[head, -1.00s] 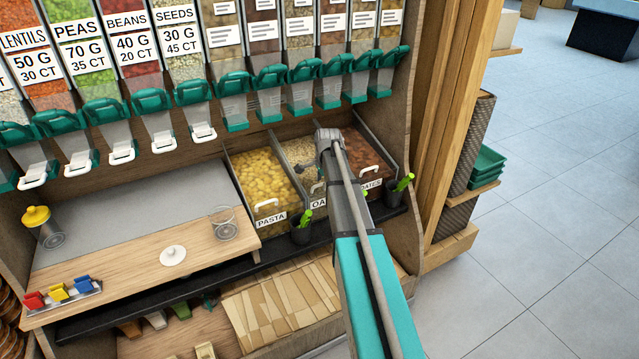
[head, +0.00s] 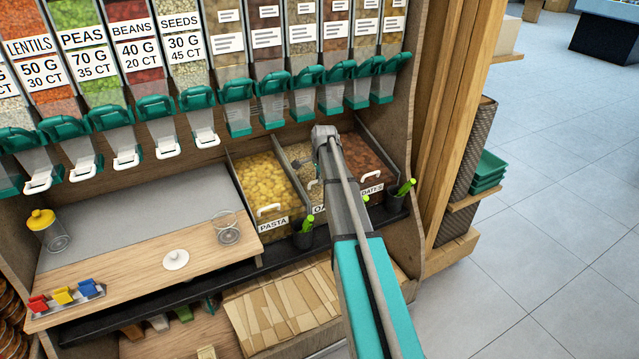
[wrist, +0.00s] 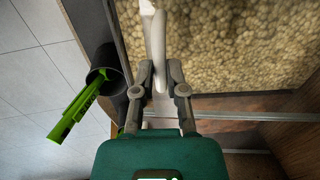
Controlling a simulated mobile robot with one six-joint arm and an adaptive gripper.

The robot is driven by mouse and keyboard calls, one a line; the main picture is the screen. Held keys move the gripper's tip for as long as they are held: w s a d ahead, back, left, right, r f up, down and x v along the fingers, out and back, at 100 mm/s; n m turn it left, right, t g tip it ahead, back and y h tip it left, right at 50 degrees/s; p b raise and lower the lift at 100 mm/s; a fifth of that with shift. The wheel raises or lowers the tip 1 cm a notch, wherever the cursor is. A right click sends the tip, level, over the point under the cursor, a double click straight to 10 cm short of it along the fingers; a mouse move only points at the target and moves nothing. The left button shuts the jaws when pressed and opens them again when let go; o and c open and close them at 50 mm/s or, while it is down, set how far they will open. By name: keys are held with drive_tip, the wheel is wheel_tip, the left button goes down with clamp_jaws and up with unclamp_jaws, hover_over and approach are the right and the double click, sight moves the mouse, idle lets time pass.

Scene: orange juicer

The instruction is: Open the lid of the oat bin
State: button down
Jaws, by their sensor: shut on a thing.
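The oat bin (head: 318,209) stands between the pasta bin and the dates bin, its label partly covered by my arm. Its pale contents fill the upper right of the wrist view beside a dark bin wall. A white handle (wrist: 157,45) runs down between the fingers of my gripper (wrist: 160,78), which is shut on it. I cannot tell from these frames whether the lid is raised.
The pasta bin (head: 262,185) is left of the oat bin and the dates bin (head: 368,160) is right. A black cup with a green scoop (wrist: 105,75) sits close to the gripper. Teal dispensers (head: 270,82) hang above. A glass jar (head: 228,229) stands on the wooden counter.

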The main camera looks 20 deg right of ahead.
drive_tip(key=c, duration=0.7)
unclamp_jaws()
